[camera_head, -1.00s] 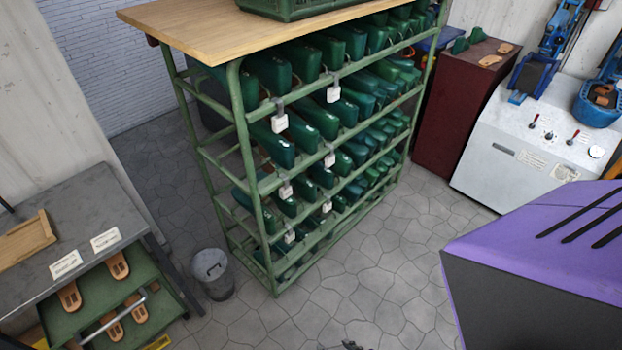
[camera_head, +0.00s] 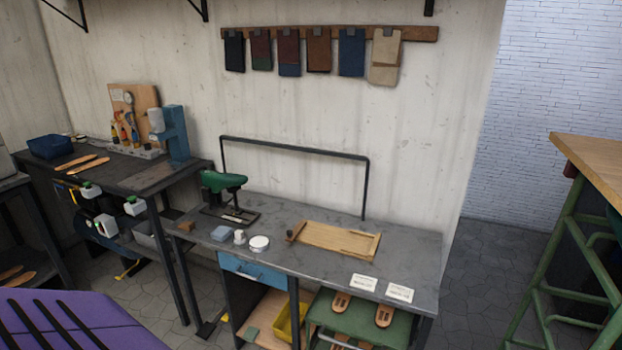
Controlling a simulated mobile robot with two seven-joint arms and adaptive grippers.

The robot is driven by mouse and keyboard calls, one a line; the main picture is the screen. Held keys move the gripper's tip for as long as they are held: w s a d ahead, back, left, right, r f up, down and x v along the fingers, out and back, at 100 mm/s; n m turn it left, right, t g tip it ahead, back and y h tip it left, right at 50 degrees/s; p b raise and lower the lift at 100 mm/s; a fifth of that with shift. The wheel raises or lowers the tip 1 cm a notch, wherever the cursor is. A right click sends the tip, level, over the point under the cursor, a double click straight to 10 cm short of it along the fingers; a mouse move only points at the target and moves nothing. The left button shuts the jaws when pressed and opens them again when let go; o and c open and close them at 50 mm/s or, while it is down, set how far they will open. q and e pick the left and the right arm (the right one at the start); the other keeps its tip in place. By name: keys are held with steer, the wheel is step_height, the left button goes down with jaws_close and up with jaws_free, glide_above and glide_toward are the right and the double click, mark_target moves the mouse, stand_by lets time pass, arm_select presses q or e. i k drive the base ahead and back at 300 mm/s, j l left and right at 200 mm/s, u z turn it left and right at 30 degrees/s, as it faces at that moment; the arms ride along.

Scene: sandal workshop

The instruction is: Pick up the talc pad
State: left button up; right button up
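On the grey workbench (camera_head: 330,250) against the wall, several small items lie left of centre. A round white disc with a dark rim (camera_head: 259,243) lies flat and looks most like the talc pad, though I cannot be sure. Left of it are a small white jar (camera_head: 239,237) and a grey-blue block (camera_head: 221,233). Neither of my grippers is in view.
A second bench (camera_head: 150,178) stands left. Grey floor shows at right, before a green rack (camera_head: 560,230).

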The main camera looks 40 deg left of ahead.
mark_target(240, 239)
steer(key=j+u, duration=0.25)
steer(key=u, duration=0.25)
steer(key=i+j+u, duration=0.15)
steer(key=u, duration=0.3)
steer(key=i+j+u, duration=0.25)
steer(key=i+j, duration=0.15)
steer(key=i+j+u, duration=0.25)
steer(key=i+j, duration=0.75)
steer(key=i, duration=0.15)
